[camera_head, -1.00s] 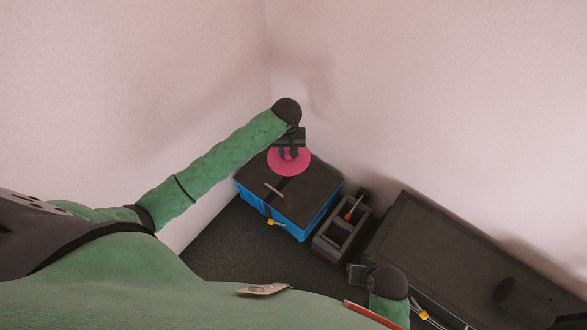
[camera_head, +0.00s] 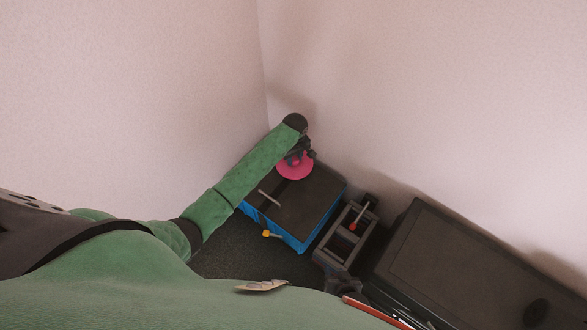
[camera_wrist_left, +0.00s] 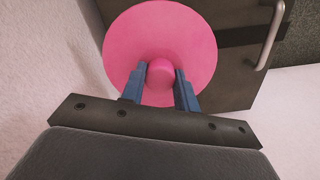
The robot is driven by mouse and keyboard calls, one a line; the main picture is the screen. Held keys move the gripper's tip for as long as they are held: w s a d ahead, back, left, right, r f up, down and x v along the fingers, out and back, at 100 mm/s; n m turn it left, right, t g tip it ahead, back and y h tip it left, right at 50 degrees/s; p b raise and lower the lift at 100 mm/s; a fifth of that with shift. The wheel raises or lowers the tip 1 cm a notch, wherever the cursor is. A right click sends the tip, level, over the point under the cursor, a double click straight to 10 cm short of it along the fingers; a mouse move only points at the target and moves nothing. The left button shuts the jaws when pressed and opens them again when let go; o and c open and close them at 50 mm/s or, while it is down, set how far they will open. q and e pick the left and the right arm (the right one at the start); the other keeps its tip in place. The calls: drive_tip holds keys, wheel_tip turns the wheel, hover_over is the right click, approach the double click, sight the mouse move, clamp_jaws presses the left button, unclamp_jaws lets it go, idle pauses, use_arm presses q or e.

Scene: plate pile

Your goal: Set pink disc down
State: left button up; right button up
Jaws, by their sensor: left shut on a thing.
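The pink disc (camera_head: 295,171) is at the far end of a blue box with a dark lid (camera_head: 302,204). My left gripper (camera_head: 298,157) is above the disc and shut on its round central knob. In the left wrist view, the knob sits between the two blue-grey fingers and the wide pink disc (camera_wrist_left: 160,22) spreads out under them, over the dark lid. I cannot tell whether the disc touches the lid. My right gripper (camera_head: 344,283) shows only partly at the lower middle, and its fingers are unclear.
A metal handle (camera_head: 270,198) lies on the lid's near left part. A dark divided rack (camera_head: 332,244) with a red-tipped tool (camera_head: 353,226) stands right of the box. A large dark table-like unit (camera_head: 450,260) fills the right. Walls close off the corner behind the box.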

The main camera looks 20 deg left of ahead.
sight(294, 166)
use_arm(q)
wheel_tip(294, 166, down, 5)
drive_tip(key=shift+f+b, duration=0.1)
drive_tip(key=shift+b, duration=0.35)
drive_tip(key=shift+f, duration=0.3)
drive_tip(key=shift+f, duration=0.1)
drive_tip(key=o, duration=1)
